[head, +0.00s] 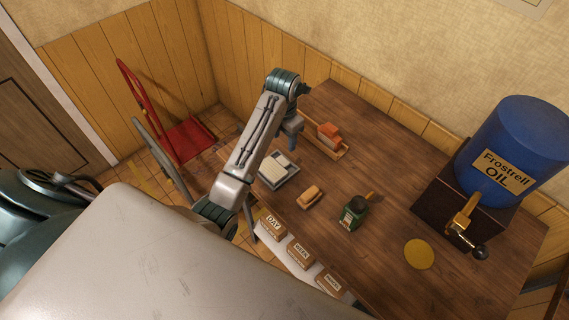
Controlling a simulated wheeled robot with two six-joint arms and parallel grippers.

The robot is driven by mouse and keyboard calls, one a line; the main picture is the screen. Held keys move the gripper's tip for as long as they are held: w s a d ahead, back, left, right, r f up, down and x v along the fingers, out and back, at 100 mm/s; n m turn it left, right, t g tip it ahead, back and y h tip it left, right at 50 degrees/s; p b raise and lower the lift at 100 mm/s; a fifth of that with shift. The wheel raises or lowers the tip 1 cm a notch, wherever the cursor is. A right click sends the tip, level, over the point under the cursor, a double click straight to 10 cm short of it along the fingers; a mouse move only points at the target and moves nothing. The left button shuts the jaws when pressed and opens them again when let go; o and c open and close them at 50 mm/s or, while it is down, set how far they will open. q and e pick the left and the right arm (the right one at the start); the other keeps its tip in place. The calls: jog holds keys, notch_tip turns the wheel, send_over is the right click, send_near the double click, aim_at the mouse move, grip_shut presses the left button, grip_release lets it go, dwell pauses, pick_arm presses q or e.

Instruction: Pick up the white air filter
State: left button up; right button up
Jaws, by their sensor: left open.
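A white block with dark lines across it, which looks like the white air filter (277,166), lies in a shallow grey tray (287,180) on the left part of the wooden table. The arm partly covers its left side. My left gripper (295,134) is open and hangs from the raised arm, above and behind the filter in the picture. It is apart from the filter, with nothing seen between its fingers. The fingertips are small and partly hidden. My right gripper is not in view.
An orange block (329,132) sits on a wooden tray behind. A tan block (310,197), a green can (352,213) and a yellow disc (419,254) are to the right. A blue oil barrel (515,145) stands far right.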

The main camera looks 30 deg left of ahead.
aim_at(283, 160)
pick_arm(q)
jog(key=shift+s+d+f+b, duration=0.1)
jog(key=shift+f+b, duration=0.55)
notch_tip(283, 160, down, 2)
jog(key=shift+b, duration=1)
jog(key=shift+f+p, duration=0.4)
jog(key=shift+f, duration=0.55)
jog(key=f+p, duration=0.1)
jog(key=f, duration=0.1)
jog(key=f+p, duration=0.1)
jog(key=f, duration=0.1)
jog(key=shift+s+f+p, duration=0.2)
jog(key=shift+f+p, duration=0.15)
jog(key=shift+p, duration=0.05)
jog(key=shift+f, duration=0.4)
jog(key=shift+w, duration=0.1)
jog(key=shift+c, duration=0.8)
jog(key=c, duration=0.6)
